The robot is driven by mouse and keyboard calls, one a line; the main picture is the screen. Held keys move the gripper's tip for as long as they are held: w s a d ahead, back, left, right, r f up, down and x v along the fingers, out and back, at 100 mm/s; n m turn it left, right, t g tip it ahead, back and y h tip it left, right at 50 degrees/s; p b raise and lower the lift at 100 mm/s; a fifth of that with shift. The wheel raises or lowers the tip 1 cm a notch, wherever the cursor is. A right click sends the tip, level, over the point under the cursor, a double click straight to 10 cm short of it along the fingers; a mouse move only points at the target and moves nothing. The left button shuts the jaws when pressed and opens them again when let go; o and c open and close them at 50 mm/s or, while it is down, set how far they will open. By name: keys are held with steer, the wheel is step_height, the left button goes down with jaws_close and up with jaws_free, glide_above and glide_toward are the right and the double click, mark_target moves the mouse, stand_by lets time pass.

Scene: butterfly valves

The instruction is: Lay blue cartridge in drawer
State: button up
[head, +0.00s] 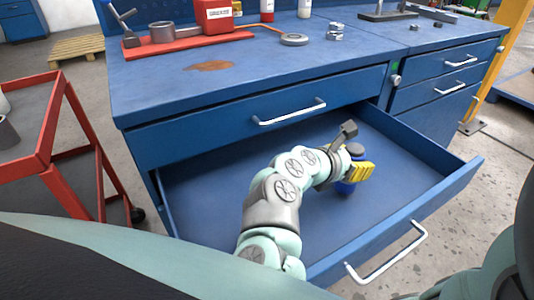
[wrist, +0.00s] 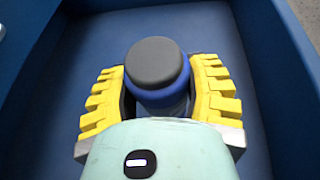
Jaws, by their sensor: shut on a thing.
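The blue cartridge (wrist: 160,80) with a dark grey cap is between the yellow fingers of my gripper (wrist: 160,95) in the wrist view. My gripper is shut on it. In the head view my gripper (head: 356,173) is inside the open blue drawer (head: 310,215), with the blue cartridge (head: 344,187) partly hidden by the fingers. The cartridge looks roughly upright over the drawer floor. I cannot tell whether its lower end touches the floor. The drawer is pulled out and otherwise looks empty.
A closed drawer with a handle (head: 290,112) is just above the open one. A red cart (head: 50,130) stands at left. Bare drawer floor surrounds the cartridge.

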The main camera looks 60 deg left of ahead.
steer(key=shift+f, duration=0.6)
steer(key=shift+f+b, duration=0.25)
steer(key=shift+b, duration=0.05)
steer(key=o, duration=1.3)
steer(key=shift+r, duration=0.1)
steer(key=shift+r, duration=0.1)
steer(key=shift+s+r+p, duration=0.1)
steer(key=shift+r+p, duration=0.05)
steer(key=shift+p, duration=0.25)
steer(key=p+v, duration=0.1)
steer(key=v, duration=1)
steer(key=shift+s, duration=0.45)
